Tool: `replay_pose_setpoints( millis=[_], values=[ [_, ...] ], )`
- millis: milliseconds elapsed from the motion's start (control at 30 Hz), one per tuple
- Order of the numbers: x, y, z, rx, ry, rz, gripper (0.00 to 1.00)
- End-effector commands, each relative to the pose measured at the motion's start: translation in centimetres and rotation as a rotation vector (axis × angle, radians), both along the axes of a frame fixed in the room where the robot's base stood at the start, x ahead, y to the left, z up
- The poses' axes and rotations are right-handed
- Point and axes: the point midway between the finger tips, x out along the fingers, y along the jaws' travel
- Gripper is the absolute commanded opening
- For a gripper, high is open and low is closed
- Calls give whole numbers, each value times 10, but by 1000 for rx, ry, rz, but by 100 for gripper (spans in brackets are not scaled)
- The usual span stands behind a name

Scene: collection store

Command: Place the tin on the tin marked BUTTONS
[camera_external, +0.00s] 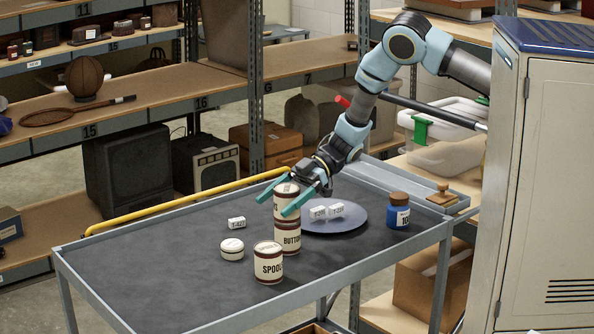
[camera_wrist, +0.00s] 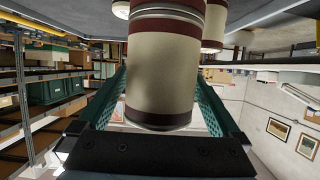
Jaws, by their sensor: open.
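The cream tin (camera_external: 287,205) with dark red bands stands upright on top of the tin marked BUTTONS (camera_external: 287,238). I see no gap between the two, and they look roughly lined up. My gripper (camera_external: 282,197) is open, with one teal finger on each side of the upper tin. The upper tin (camera_wrist: 165,65) also fills the middle of the wrist view between the fingers. Whether a finger touches it, I cannot tell. The finger in front hides part of its lettering.
A tin marked SPOOLS (camera_external: 268,264) stands in front of the stack, and a low white round tin (camera_external: 232,249) is left of it. A grey-blue plate (camera_external: 345,222) with small tags lies behind right. A blue jar (camera_external: 397,213) stands further right. The tabletop's left is clear.

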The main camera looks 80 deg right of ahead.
Motion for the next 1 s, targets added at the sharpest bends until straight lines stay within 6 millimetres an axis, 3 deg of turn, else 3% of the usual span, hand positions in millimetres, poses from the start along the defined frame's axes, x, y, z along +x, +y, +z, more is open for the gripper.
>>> replay_pose_setpoints(
  millis=[400,633,833,1000],
  values=[
    [-54,-56,28,-1,-1,-5,100],
    [-72,-73,40,0,0,-4,100],
    [-60,-76,59,-65,-23,-108,100],
    [-44,-81,93,-214,3,-406,100]
  ],
)
